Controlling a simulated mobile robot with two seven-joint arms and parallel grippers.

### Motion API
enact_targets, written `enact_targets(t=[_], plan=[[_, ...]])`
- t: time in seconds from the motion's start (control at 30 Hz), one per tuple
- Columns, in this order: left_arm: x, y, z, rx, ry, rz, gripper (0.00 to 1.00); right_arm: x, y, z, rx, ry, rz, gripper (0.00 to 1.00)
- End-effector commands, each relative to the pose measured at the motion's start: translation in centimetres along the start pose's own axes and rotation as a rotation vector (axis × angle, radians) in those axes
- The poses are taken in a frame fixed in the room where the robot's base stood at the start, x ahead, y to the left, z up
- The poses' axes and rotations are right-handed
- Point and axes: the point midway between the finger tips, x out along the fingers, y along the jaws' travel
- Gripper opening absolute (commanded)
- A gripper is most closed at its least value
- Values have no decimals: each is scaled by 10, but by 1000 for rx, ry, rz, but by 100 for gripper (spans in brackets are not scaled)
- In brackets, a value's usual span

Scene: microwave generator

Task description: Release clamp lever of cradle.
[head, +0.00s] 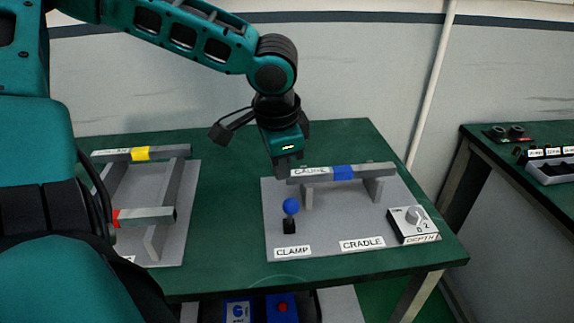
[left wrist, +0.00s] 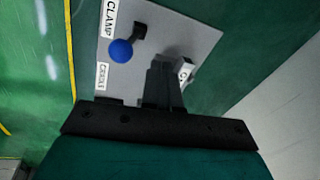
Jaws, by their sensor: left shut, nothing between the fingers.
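The clamp lever (head: 291,207) has a blue ball knob on a black base and stands upright behind the CLAMP label on the grey cradle plate (head: 330,225). The knob (left wrist: 120,51) also shows in the left wrist view, beside the CLAMP label. A grey bar labelled GAUGE with a blue band (head: 343,172) rests on two supports at the back of the cradle. My left gripper (head: 284,170) points down near the bar's left end, behind and above the knob. Its fingers (left wrist: 162,88) are shut and empty, apart from the knob. My right gripper is not in view.
A DEPTH dial box (head: 412,224) sits at the cradle's right. A rack (head: 160,215) with yellow-banded and red-ended bars stands at left. Another table (head: 520,180) is at far right. The green table (head: 230,250) is clear between rack and cradle.

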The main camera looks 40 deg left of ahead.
Motion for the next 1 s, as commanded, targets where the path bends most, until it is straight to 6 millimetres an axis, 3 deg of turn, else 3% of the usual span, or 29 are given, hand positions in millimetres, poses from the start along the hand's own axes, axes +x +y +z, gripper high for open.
enact_targets(t=[0.3, 0.5, 1.0], plan=[[-65, 2, 0, -1, 5, -6, 0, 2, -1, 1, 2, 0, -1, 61], [-92, 4, 1, -1, 2, -5, 0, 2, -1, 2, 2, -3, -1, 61], [-100, 5, 2, -2, -1, -4, 0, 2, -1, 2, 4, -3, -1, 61]])
